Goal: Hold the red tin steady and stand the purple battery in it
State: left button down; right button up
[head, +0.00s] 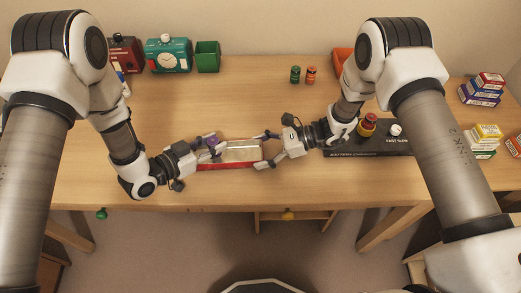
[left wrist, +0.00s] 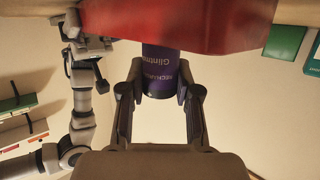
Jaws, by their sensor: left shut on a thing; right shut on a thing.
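The red tin (head: 230,166) lies near the table's front edge in the head view, its bright inside facing up. Its red wall (left wrist: 180,28) fills the top of the left wrist view. My right gripper (head: 263,148) is shut on the tin's right end. My left gripper (head: 214,147) is shut on the purple battery (head: 212,140) at the tin's left part. In the left wrist view the battery (left wrist: 160,72) stands between the fingers, and one end is hidden by the tin. I cannot tell whether the battery touches the tin's floor.
A dark battery charger (head: 370,148) with a red-topped battery in it stands right of the tin. A green (head: 295,74) and an orange battery (head: 311,75) stand farther back. A teal clock box (head: 168,55) and a green bin (head: 207,57) stand at the back left. The table's middle is clear.

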pick_arm(q)
jog(key=shift+f, duration=0.2)
jog(key=c, duration=0.7)
grip_release()
jog(key=shift+c, duration=0.2)
jog(key=shift+a, duration=0.1)
jog(key=v, duration=1.2)
